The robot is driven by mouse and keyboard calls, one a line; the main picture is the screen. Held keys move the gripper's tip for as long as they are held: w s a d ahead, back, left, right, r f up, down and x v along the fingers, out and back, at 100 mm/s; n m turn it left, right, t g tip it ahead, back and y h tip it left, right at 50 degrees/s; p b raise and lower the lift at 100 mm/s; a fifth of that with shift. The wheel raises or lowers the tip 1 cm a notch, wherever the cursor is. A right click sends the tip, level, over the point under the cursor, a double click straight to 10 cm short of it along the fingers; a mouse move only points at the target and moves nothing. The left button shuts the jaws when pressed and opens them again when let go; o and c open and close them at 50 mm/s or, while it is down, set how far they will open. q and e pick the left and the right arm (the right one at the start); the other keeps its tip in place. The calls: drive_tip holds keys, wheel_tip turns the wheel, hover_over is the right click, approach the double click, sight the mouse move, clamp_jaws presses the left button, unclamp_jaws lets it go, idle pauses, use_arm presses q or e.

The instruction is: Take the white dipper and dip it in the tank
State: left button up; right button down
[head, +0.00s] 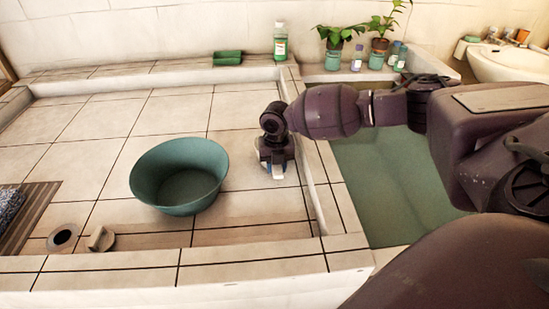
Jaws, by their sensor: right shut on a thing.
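My right gripper (276,165) hangs over the tiled floor of the basin, right of the green tub and just left of the ledge beside the tank. It is shut on a whitish piece (278,172) that shows at its fingertips. This appears to be part of the white dipper; the rest is hidden by the gripper or too small to make out. The tank (390,190), filled with greenish water, lies to the right, partly covered by my right arm. My left gripper is not in view.
A green tub (180,176) stands on the tiles. A drain hole (62,238) and a stopper (100,238) are at the front left. A tiled ledge (324,180) separates basin and tank. Potted plants (335,58) and a bottle (280,42) stand at the back.

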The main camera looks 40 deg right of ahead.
wheel_tip(320, 180, up, 20)
drive_tip(key=p, duration=0.3)
idle(0.8)
